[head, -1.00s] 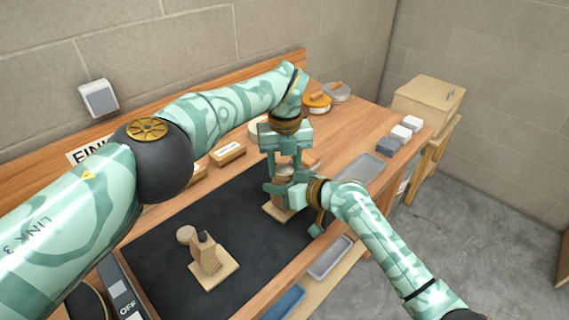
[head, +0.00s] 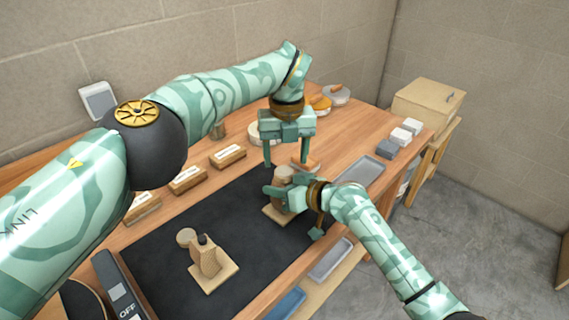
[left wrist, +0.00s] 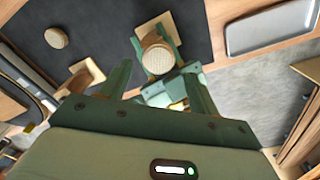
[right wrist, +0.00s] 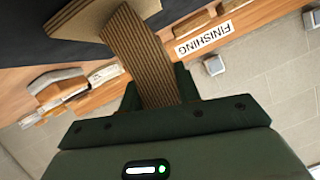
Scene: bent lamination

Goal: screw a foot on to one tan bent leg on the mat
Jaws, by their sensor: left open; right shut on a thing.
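One tan bent leg (right wrist: 148,62) with striped layers stands on a square board (head: 274,213) at the mat's far right. My right gripper (head: 284,190) is shut on this leg from the side. A round tan foot (head: 284,173) sits on the leg's top; it also shows in the left wrist view (left wrist: 157,57). How tight it sits I cannot tell. My left gripper (head: 288,162) is open and empty just above the foot, fingers pointing down. Another bent leg (head: 207,262) with a dark tip stands on its board near the mat's middle. A loose round foot (head: 186,237) lies beside it.
The dark mat (head: 160,275) has bare room around the second leg. Labelled wooden blocks (head: 228,156) line its back edge. A grey tray (head: 362,170) lies to the right, and another tray (head: 330,260) is at the front edge. A switch box (head: 120,290) stands front left.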

